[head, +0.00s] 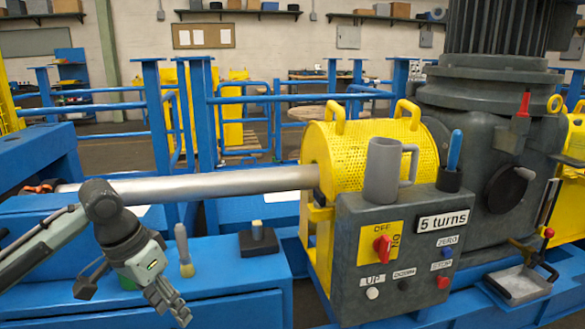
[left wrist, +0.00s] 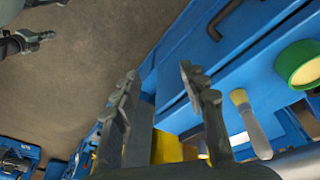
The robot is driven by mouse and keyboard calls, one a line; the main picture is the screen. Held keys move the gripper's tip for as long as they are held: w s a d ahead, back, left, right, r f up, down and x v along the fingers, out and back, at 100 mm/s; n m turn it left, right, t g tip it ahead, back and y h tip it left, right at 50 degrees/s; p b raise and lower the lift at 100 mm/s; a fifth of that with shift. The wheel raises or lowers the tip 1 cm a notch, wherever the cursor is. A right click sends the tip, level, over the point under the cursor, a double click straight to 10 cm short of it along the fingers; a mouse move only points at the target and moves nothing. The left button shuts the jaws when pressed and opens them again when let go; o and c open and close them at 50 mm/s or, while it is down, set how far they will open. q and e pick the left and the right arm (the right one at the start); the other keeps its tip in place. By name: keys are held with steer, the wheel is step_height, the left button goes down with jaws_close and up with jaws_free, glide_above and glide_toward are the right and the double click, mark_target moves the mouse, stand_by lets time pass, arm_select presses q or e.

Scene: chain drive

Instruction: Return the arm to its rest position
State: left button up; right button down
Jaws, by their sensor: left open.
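My left gripper (head: 168,303) hangs at the lower left in the head view, in front of the blue bench, with its fingers pointing down. It is open. In the left wrist view its two dark fingers (left wrist: 158,78) stand apart with nothing between them. A small grey jointed shape at the upper left of the left wrist view looks like my right gripper (left wrist: 35,40); its jaws are too small to read. The right arm does not show in the head view.
Behind my left gripper, a brush (head: 183,250) and a wood-topped block (head: 258,240) stand on the blue bench (head: 225,275). A steel shaft (head: 230,184) runs above. A grey mug (head: 385,172) stands on the control box (head: 410,250). A green-rimmed tub (left wrist: 300,65) shows too.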

arm_select(q)
step_height(320, 180, down, 28)
steer(key=s+f+n+t, duration=0.1)
steer(key=s+n+t, duration=0.1)
steer(key=n, duration=0.1)
steer(key=s+a+f+y, duration=0.1)
steer(key=s+a+f, duration=0.1)
steer(key=s+f, duration=0.6)
steer(key=s+a+f+g+y, duration=0.1)
steer(key=s+a+f+y, duration=0.1)
steer(key=s+f, duration=0.7)
steer(key=s+a, duration=0.1)
steer(key=s, duration=0.2)
steer(key=shift+s+a, duration=0.3)
steer(key=shift+s, duration=0.05)
steer(key=shift+f, duration=0.1)
